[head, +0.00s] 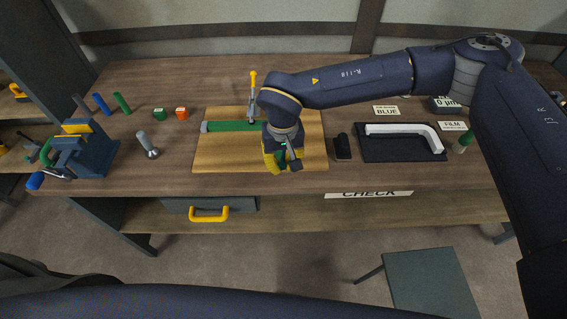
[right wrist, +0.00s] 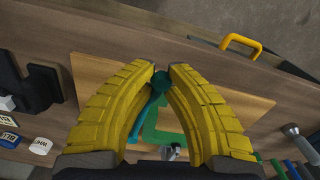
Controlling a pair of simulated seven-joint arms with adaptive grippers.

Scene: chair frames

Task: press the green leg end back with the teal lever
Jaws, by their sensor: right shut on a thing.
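The green leg (head: 232,126) lies on the light wooden board (head: 225,158), with a grey cap at its left end. In the right wrist view the green leg (right wrist: 152,122) bends into a short arm beside the teal lever. The teal lever (right wrist: 142,116) slants up to a round knob between my fingertips. My right gripper (head: 281,160), with yellow fingers, is over the board's front right part and shut on the knob. It hides the leg's bent end in the head view. Whether lever and leg touch, I cannot tell. My left gripper is out of view.
A toggle clamp with a yellow-tipped handle (head: 253,82) stands at the leg. A black tray (head: 405,153) with a white bent part lies right. A blue vise (head: 85,150) and a metal peg (head: 147,144) stand left. A yellow drawer handle (head: 209,214) juts out below.

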